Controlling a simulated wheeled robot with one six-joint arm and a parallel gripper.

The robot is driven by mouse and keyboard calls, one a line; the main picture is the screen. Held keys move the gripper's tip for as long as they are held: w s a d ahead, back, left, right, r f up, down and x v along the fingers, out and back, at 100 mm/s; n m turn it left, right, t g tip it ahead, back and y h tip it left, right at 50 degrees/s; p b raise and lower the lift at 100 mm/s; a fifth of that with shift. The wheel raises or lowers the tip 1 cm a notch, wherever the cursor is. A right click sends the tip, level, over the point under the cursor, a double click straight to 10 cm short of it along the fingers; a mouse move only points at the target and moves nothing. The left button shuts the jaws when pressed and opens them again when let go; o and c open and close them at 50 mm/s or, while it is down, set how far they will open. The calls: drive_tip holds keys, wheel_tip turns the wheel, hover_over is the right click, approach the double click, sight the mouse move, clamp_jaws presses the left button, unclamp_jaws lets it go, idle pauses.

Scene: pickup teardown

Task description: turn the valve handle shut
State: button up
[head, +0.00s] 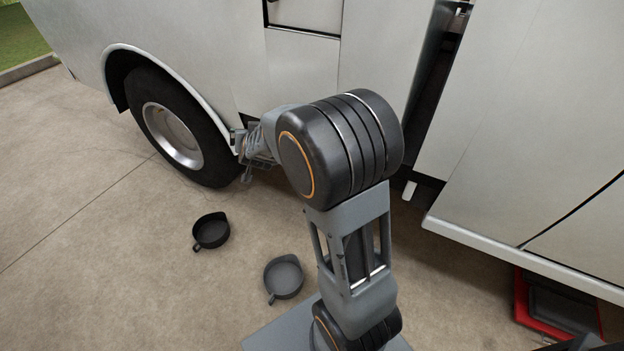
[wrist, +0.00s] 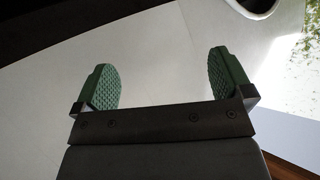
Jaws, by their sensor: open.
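No valve handle can be made out in either view. My gripper (head: 240,150) is beside the front wheel in the head view, partly hidden behind my own arm. In the wrist view my gripper (wrist: 165,80) shows two green textured finger pads held wide apart. Nothing is between them. A pale, smooth surface fills the picture behind the fingers, and I cannot tell how far off it is.
The pale vehicle's front wheel (head: 175,125) stands at the left, with body panels (head: 375,55) along the back. A black pan (head: 211,231) and a grey pan (head: 284,278) lie on the concrete. A red tray (head: 522,300) is at the lower right. The left floor is clear.

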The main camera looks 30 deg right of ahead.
drive_tip(key=d+f+m+g+h+b, duration=0.15)
drive_tip(key=d+f+h+b, duration=0.3)
drive_tip(key=f, duration=0.45)
drive_tip(key=d+f+m+g+h+b, duration=0.1)
drive_tip(key=d+f+m+h+b, duration=0.3)
drive_tip(key=f, duration=0.4)
drive_tip(key=d+f+m+g+h+b, duration=0.1)
drive_tip(key=d+f+h+b, duration=0.35)
drive_tip(key=f, duration=0.45)
drive_tip(key=shift+g+y, duration=0.25)
drive_tip(key=shift+y, duration=0.15)
drive_tip(key=shift+b+x, duration=2.6)
drive_tip(key=shift+x, duration=4.15)
drive_tip(key=shift+w, duration=0.1)
drive_tip(key=shift+c, duration=0.2)
drive_tip(key=shift+a, duration=0.1)
drive_tip(key=c, duration=0.9)
